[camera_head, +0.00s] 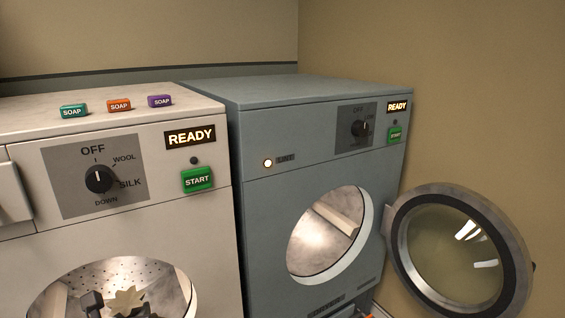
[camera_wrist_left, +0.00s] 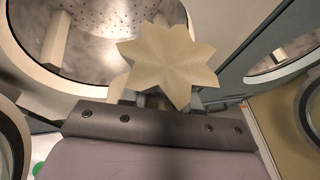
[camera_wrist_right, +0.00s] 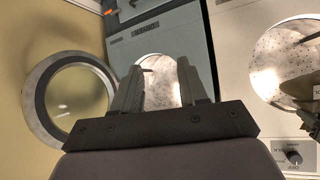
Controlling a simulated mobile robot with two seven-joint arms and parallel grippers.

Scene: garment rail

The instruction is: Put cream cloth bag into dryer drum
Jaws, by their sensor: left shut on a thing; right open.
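The cream cloth bag (camera_wrist_left: 162,62) has a star-shaped, gathered top. My left gripper (camera_wrist_left: 152,99) is shut on it, its fingertips mostly hidden by the cloth. In the head view the bag (camera_head: 128,300) shows at the bottom left, in front of the pale machine's round opening. The dryer is the blue-grey machine (camera_head: 285,120) on the right. Its round drum opening (camera_head: 325,235) is uncovered and its glass door (camera_head: 455,255) stands open to the right. My right gripper (camera_wrist_right: 158,88) is open and empty, facing the dryer opening in the right wrist view; I cannot make it out in the head view.
The pale machine (camera_head: 130,140) stands left of the dryer, with several soap boxes (camera_head: 119,105) on top. Both machines' displays read READY. The wall (camera_head: 480,90) is close on the right, behind the open door. A small orange thing (camera_wrist_right: 108,12) shows near the dryer.

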